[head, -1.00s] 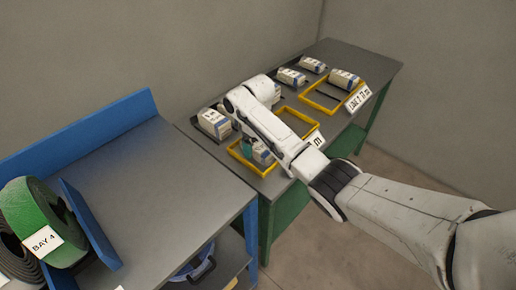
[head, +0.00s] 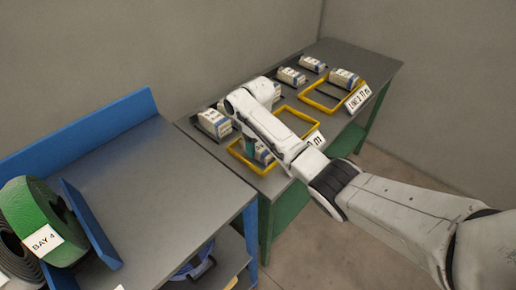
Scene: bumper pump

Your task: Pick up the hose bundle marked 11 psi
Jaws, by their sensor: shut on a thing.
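My gripper (head: 254,148) is at the near yellow frame on the far table, mostly hidden behind my own arm. Its teal finger shows beside a white pack with a blue band (head: 265,154), and it is shut on this pack. Most of the pack is hidden, and I cannot tell whether it is clear of the table. Similar packs stand on the table: one at the left (head: 214,122), two at the back (head: 291,76) (head: 312,64), and one in the far yellow frame (head: 344,78). Their markings are too small to read, so I cannot tell which says 11 psi.
Yellow frames (head: 322,107) lie on the grey table (head: 374,62), with a white sign (head: 358,98) at its front edge. A nearer grey bench (head: 150,180) with a blue back edge is mostly bare. A green roll labelled BAY 4 (head: 30,215) stands at its left.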

